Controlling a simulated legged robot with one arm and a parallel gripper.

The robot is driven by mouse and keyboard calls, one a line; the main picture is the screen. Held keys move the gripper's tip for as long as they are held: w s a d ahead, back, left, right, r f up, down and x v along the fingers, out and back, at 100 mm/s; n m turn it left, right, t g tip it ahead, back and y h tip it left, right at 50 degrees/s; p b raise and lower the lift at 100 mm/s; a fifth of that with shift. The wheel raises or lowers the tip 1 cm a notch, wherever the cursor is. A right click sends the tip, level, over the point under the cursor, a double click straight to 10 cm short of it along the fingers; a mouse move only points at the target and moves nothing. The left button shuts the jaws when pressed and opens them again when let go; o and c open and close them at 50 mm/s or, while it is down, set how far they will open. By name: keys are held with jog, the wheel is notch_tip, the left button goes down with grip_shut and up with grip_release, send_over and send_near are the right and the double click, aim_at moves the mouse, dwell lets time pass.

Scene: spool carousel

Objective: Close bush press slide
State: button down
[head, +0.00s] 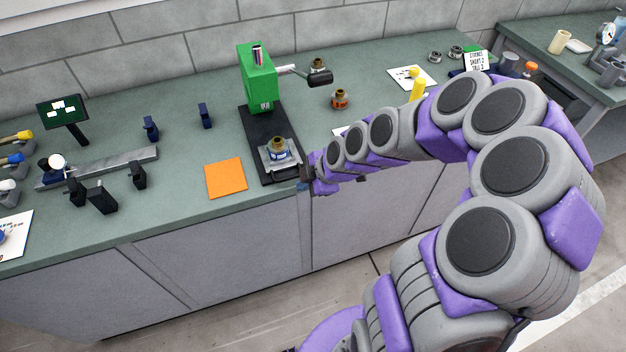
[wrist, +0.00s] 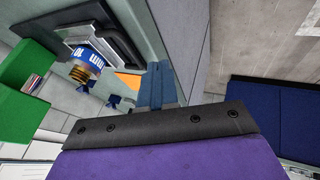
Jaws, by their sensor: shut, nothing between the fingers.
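The green bush press (head: 258,78) stands on a black base (head: 258,130) on the bench, its lever (head: 318,77) reaching right. The press slide (head: 281,155), a metal plate, sits at the base's front end, out from under the press head. My gripper (head: 306,184) is at the bench's front edge, just right of the slide's front end. Its blue fingers (wrist: 157,86) are together and empty. Whether they touch the slide is unclear.
An orange mat (head: 226,178) lies left of the base. Small dark blue stands (head: 205,116) and a metal rail (head: 105,167) are further left. A brass-and-orange part (head: 341,99) and a white sheet (head: 412,78) with a yellow item lie right of the press.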

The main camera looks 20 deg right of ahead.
jog(key=w+f, duration=0.1)
jog(key=w+b, duration=0.1)
jog(key=w, duration=0.1)
jog(key=w+a+f, duration=0.1)
jog(key=shift+w+f, duration=0.35)
jog(key=shift+w, duration=0.05)
